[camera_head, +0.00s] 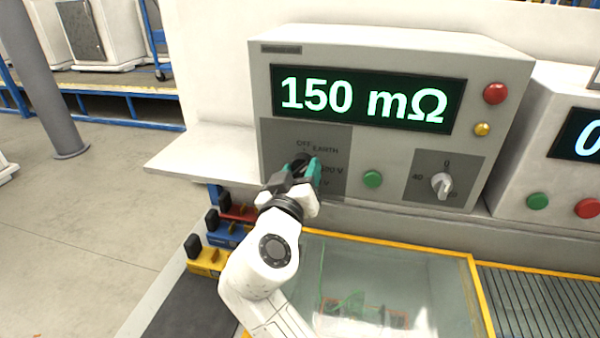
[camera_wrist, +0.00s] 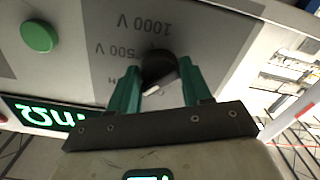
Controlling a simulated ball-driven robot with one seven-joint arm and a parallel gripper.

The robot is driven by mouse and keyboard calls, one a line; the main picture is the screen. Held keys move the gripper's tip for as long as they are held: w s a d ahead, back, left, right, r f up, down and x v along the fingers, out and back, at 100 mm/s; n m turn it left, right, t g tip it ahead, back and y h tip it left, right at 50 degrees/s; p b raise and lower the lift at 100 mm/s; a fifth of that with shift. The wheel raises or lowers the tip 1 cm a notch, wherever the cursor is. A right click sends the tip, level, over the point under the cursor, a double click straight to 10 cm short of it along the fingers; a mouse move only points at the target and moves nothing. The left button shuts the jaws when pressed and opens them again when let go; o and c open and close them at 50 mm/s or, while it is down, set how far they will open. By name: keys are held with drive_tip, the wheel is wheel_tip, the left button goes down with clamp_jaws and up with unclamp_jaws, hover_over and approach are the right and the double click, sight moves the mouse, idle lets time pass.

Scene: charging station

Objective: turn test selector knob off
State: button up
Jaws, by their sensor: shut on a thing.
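The test selector knob (camera_wrist: 158,66) is a dark round knob on a grey panel (camera_head: 335,140) at the lower left of the tester's face. OFF and EARTH are printed above it, with voltage marks to its right. In the head view my gripper (camera_head: 305,173) covers most of it. In the wrist view, which is upside down, my gripper's (camera_wrist: 160,80) green fingers stand on either side of the knob, shut on it. Which mark the knob points to is hard to tell. The tester's display (camera_head: 365,98) reads 150 mΩ in green.
A green button (camera_head: 373,179) and a second knob (camera_head: 441,184) sit right of the selector; red (camera_head: 495,93) and yellow (camera_head: 482,129) buttons are above. Coloured clamps (camera_head: 225,232) lie at lower left. A clear yellow-edged box (camera_head: 400,285) stands below the tester.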

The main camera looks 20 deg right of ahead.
drive_tip(key=n, duration=0.4)
drive_tip(key=shift+p, duration=0.35)
drive_tip(key=shift+n+p, duration=0.7)
drive_tip(key=shift+n, duration=1.5)
drive_tip(key=o, duration=1)
drive_tip(key=shift+o, duration=0.2)
drive_tip(key=b+v, duration=0.3)
drive_tip(key=v, duration=0.8)
